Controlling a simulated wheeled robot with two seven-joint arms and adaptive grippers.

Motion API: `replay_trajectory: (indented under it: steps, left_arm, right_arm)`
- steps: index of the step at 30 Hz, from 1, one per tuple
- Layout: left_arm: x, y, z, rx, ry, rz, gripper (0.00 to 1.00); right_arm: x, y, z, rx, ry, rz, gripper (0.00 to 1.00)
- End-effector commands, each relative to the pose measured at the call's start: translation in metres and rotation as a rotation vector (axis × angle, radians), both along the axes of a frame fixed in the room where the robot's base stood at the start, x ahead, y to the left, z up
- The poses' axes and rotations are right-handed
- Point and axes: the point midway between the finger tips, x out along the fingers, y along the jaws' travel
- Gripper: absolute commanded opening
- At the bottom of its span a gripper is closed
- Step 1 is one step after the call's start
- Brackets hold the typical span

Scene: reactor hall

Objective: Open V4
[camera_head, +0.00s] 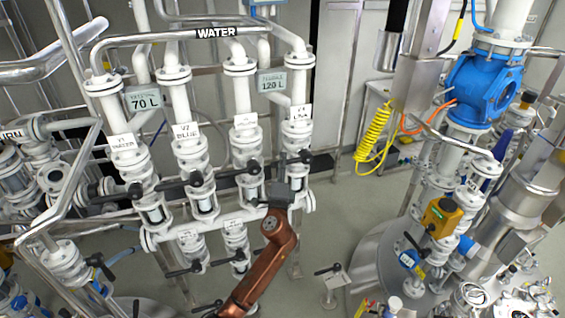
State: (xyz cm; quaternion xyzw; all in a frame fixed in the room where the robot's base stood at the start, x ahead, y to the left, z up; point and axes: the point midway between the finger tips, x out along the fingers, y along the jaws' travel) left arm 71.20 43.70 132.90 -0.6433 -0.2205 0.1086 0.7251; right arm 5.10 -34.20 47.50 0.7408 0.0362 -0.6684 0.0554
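Four labelled valve columns stand in a row. The rightmost column has a small white label (300,113) that seems to read V4, though its print is too small to be sure. Its dark lever (296,158) sticks out roughly level across the pipe. My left gripper (272,194), dark grey on a copper-brown arm, is just below this lever, in front of the lower part of the column. It appears apart from the lever. Its fingers are too small and dark to show whether they are open. My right gripper is not in view.
The neighbouring lever (240,170) is close on the left. White pipes and a lower valve row surround the gripper. A small floor stand (335,279) with a lever is at the bottom. A yellow coiled hose (372,132) hangs right, above open floor (340,215).

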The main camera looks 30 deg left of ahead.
Motion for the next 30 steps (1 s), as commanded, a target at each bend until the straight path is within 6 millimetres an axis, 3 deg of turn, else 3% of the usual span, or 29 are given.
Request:
replay_trajectory:
  steps: [11,25,30]
  left_arm:
    - [0.0062,0.0030,0.0010,-0.001,0.000,-0.001,0.34]
    - [0.0060,0.0031,0.0008,-0.001,0.000,-0.001,0.01]
    - [0.0061,0.0031,0.0006,0.000,0.001,-0.001,0.00]
  right_arm:
    - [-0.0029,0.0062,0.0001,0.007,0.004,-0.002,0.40]
    - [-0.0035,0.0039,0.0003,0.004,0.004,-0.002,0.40]
    - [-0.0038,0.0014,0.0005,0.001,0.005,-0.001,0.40]
